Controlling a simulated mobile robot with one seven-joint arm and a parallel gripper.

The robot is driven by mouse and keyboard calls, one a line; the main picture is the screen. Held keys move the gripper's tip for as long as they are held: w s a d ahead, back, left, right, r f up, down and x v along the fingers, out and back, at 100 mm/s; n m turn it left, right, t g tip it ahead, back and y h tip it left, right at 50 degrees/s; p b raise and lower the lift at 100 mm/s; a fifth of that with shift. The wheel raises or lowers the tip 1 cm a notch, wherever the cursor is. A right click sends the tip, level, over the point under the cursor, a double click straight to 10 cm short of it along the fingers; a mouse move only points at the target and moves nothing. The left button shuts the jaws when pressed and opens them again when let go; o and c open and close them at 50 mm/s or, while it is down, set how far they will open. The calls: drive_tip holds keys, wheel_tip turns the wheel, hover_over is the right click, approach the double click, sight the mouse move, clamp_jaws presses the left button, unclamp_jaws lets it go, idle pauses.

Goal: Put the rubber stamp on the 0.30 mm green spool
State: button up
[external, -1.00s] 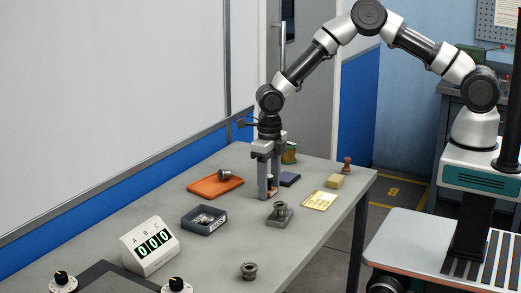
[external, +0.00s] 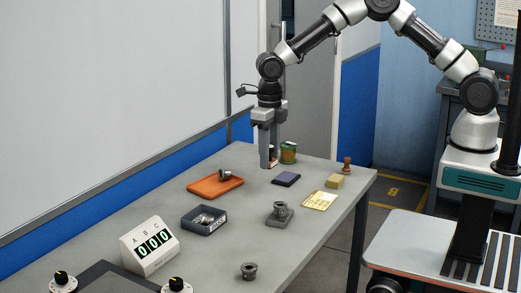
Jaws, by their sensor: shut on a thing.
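My gripper (external: 269,165) points down above the far part of the table and is shut on a small brownish and pale thing (external: 273,154). The fingers hide most of it, so I cannot tell exactly what it is. The green spool (external: 288,154) stands on the table just right of my gripper, with an orange-brown top. A brown wooden piece shaped like a rubber stamp (external: 347,165) stands upright near the table's far right edge, apart from my gripper.
A dark blue pad (external: 286,179), a yellow block (external: 334,181) and a yellow card (external: 320,201) lie nearby. An orange tray (external: 205,187), a dark bin (external: 190,222), a grey stand (external: 280,221) and a counter box (external: 150,246) stand nearer.

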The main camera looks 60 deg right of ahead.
drive_tip(key=w+d+r+m+b, duration=0.1)
drive_tip(key=w+d+r+m, duration=0.15)
drive_tip(key=d, duration=0.55)
drive_tip(key=w+d+r+m, duration=0.2)
drive_tip(key=d+m, duration=0.1)
drive_tip(key=d, duration=0.5)
drive_tip(key=w+d+r+m+b, duration=0.1)
drive_tip(key=w+d+r+m, duration=0.15)
drive_tip(key=d, duration=0.55)
drive_tip(key=m, duration=0.1)
hover_over(288, 144)
wheel_tip(288, 144, down, 5)
drive_tip(key=shift+s+a+f, duration=0.1)
drive_tip(key=shift+a, duration=0.05)
drive_tip(key=shift+f, duration=2.25)
drive_tip(key=shift+f, duration=0.2)
drive_tip(key=o, duration=1)
drive_tip(key=shift+o, duration=0.2)
